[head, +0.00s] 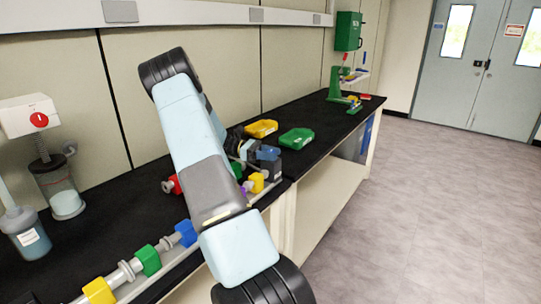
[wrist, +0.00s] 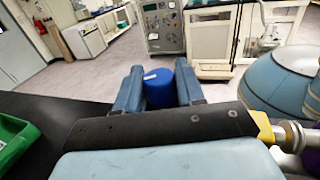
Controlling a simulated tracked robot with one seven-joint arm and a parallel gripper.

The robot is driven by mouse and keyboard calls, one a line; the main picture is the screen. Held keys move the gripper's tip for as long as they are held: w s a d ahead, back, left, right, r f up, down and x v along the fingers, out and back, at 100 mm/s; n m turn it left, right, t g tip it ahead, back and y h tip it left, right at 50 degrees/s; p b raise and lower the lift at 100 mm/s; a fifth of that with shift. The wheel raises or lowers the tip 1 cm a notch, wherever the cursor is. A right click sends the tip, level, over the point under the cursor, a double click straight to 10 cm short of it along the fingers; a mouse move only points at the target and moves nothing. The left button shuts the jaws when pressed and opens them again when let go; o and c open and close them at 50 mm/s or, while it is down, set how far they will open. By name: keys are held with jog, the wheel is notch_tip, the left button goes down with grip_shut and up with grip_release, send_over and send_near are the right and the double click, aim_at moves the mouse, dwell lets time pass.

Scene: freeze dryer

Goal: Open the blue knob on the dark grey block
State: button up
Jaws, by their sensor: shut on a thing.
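The blue knob (wrist: 160,92) sits between the two blue-grey fingers of my gripper (wrist: 158,78) in the wrist view, with a finger against each side. My gripper is shut on it. In the head view the knob (head: 268,153) shows on top of the dark grey block (head: 271,170), near the front edge of the black bench. My gripper (head: 259,152) reaches it there from the left, and my arm hides part of the bench behind it. The block is not clearly visible in the wrist view.
A manifold pipe with yellow (head: 256,183), green (head: 148,260) and blue (head: 186,233) valves runs along the bench's front. A yellow bin (head: 261,128) and a green bin (head: 297,138) stand beyond the block. Flasks (head: 62,190) stand at left. Open floor lies right.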

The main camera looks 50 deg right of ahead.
jog(key=m+y, duration=0.2)
jog(key=y, duration=0.2)
jog(key=m+g+y, duration=0.1)
jog(key=m+y, duration=0.2)
jog(key=y, duration=0.1)
jog(key=shift+d, duration=0.1)
jog(key=shift+m+y, duration=0.3)
jog(key=shift+m, duration=0.1)
jog(key=o, duration=0.9)
